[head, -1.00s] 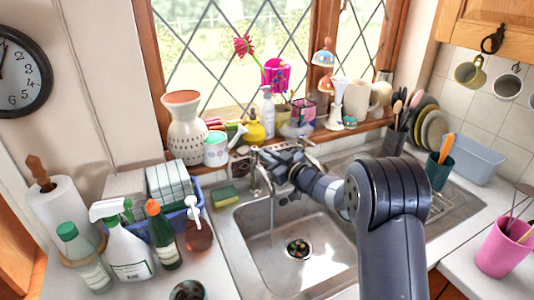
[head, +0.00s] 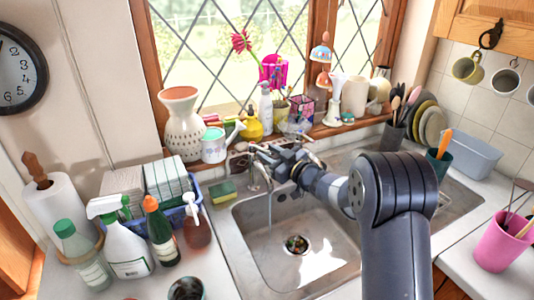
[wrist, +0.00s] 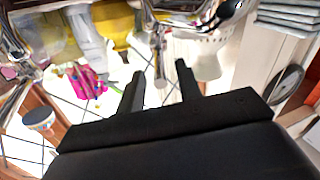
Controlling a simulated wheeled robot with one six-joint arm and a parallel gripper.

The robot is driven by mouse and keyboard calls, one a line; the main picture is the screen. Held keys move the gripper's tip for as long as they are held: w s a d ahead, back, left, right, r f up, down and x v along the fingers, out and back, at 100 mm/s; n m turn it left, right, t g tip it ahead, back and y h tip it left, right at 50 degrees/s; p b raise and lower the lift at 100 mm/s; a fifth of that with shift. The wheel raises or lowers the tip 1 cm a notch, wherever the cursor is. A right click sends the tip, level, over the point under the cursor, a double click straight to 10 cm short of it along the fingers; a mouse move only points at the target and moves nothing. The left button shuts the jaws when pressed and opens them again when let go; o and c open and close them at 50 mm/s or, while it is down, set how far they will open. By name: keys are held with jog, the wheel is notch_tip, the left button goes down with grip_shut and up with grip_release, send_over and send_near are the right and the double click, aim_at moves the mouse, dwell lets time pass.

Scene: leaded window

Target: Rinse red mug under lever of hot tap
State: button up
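My gripper (head: 275,157) reaches over the back of the sink (head: 300,215) to the chrome tap (head: 257,165). In the wrist view, the two black fingers (wrist: 161,82) are apart with nothing gripped. A chrome lever (wrist: 160,62) shows just beyond the gap between the fingertips; I cannot tell whether it touches them or if it is the hot one. A thin pale stream (head: 269,212) hangs below the spout, apparently running water. No clearly red mug is in view. A dark round cup (head: 187,290) is cut off at the bottom edge of the head view.
Left of the sink stand a spray bottle (head: 125,245), other bottles, a blue crate of cloths (head: 172,222) and a sponge (head: 222,191). The sill holds a white vase (head: 184,130) and several ornaments. A pink pot (head: 500,245) stands right. The sink basin looks mostly clear.

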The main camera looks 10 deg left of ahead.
jog(key=b+v, duration=0.2)
jog(key=v, duration=0.7)
jog(key=shift+s+d, duration=0.1)
jog(key=p+x, duration=0.2)
jog(key=x, duration=0.9)
jog(key=shift+p, duration=0.3)
jog(key=shift+s+f+m+t+h+b, duration=0.1)
jog(key=shift+f+m+t+h+b, duration=0.05)
jog(key=shift+m+t+h+b, duration=0.2)
jog(key=shift+s+m+t+h+b, duration=0.15)
jog(key=shift+m+t+h+b, duration=0.1)
jog(key=shift+t+b, duration=0.1)
jog(key=shift+r+p, duration=0.25)
jog(key=shift+p, duration=0.15)
